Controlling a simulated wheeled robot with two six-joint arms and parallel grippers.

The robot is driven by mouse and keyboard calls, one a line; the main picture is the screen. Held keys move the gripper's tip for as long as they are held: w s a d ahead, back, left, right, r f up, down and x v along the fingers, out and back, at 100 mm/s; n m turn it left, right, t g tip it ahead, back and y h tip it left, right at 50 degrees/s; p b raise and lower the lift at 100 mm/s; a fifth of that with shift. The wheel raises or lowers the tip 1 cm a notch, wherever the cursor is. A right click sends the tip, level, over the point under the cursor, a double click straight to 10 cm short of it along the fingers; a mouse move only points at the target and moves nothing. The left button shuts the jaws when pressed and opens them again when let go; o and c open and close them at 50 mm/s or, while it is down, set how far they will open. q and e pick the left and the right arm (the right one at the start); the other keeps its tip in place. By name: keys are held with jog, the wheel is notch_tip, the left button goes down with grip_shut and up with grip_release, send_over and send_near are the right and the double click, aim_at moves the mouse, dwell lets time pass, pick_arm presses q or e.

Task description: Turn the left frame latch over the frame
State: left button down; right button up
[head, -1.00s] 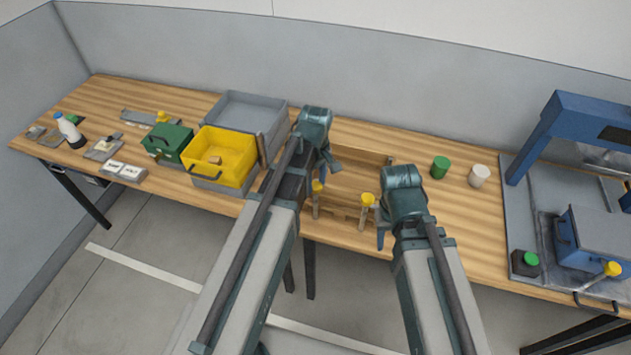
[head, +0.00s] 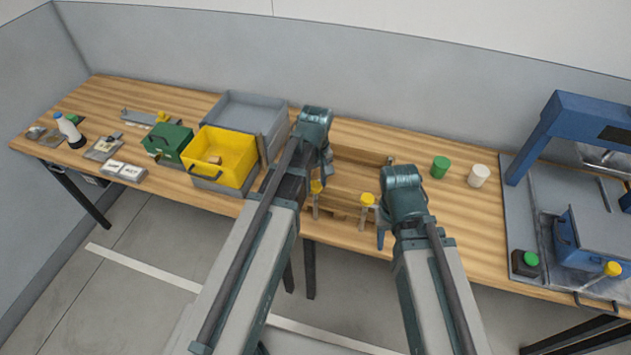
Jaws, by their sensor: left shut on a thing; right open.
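The wooden frame (head: 352,172) stands at the middle of the table, between my two arms. Two latches with yellow knobs are at its front: the left frame latch (head: 316,188) and the right one (head: 367,199). My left gripper (head: 322,180) is shut on the left frame latch at its yellow knob; my own wrist hides part of the grip. My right gripper (head: 380,238) is open and empty, pointing down just right of the right latch.
A yellow bin (head: 232,158) and a grey bin (head: 246,108) stand left of my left arm. A green cup (head: 440,167) and a white cup (head: 478,176) stand to the right. A blue press (head: 585,120) fills the right end.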

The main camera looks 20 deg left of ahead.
aim_at(315, 185)
pick_arm(q)
jog(key=shift+c, duration=1.8)
grip_release()
jog(key=shift+r, duration=0.1)
notch_tip(315, 185, up, 14)
jog(key=p, duration=1.4)
jog(key=shift+f, duration=0.2)
jog(key=s+d+f+m+y+b, duration=0.1)
jog(key=s+d+f+m+b, duration=0.9)
jog(key=s+f+m+b, duration=0.2)
jog(key=shift+s+d+f+b, duration=0.25)
jog(key=shift+s+b, duration=0.15)
jog(key=shift+s, duration=0.3)
